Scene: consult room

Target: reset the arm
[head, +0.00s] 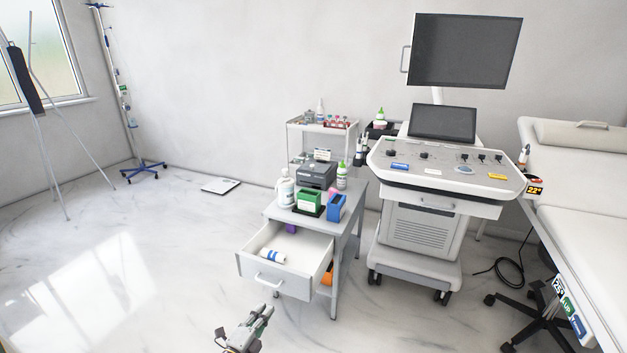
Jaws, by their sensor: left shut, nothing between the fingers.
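My left gripper (264,312) shows at the bottom of the head view, low over the floor in front of the small grey table. Its fingers are together and hold nothing. It is apart from the open drawer (283,291), which is up and a little to the right of it in the picture. Most of my left arm is outside the frame. My right gripper is not in the head view.
The drawer sticks out from the grey table (347,228) and holds a white-and-blue roll (272,256). Bottles, a printer (316,175) and boxes stand on top. An ultrasound cart (419,244) and bed (583,240) are right.

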